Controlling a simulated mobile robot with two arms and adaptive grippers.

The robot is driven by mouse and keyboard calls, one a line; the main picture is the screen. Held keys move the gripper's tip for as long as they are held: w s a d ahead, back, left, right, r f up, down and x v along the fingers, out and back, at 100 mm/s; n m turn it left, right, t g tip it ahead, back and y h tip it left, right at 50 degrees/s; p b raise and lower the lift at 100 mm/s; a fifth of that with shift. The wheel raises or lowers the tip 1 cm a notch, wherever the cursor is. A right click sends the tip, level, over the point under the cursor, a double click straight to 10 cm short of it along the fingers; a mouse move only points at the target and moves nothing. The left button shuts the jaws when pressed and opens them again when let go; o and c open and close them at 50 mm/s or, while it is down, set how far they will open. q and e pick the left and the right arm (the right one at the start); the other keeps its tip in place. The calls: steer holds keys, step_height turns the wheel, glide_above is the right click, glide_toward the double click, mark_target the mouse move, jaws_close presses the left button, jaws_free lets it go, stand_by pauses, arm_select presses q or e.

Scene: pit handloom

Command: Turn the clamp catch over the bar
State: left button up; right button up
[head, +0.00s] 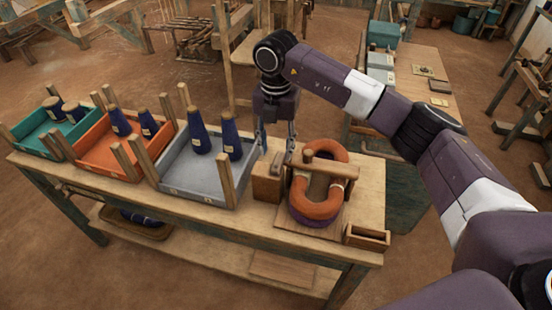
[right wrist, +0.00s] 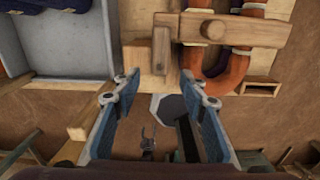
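A wooden bar (head: 330,168) with a round peg lies across an orange ring-shaped hank (head: 320,208) on the bench. The bar also shows at the top of the right wrist view (right wrist: 250,33). A small wooden piece that looks like the catch (right wrist: 160,50) stands at the bar's left end, upright in that view. It is close beyond my fingertips. In the head view a wooden block (head: 267,186) sits at that end. My right gripper (head: 277,143) points down above the bar's left end, open and empty. It also shows open in the right wrist view (right wrist: 160,80). My left gripper is not in view.
A grey tray (head: 192,190) with blue cones stands just left of the block. An orange tray (head: 88,152) and a teal tray (head: 35,139) stand farther left. A small open wooden box (head: 366,238) is at the bench's right corner.

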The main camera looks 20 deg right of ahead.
mark_target(276, 166)
step_height(276, 166, up, 6)
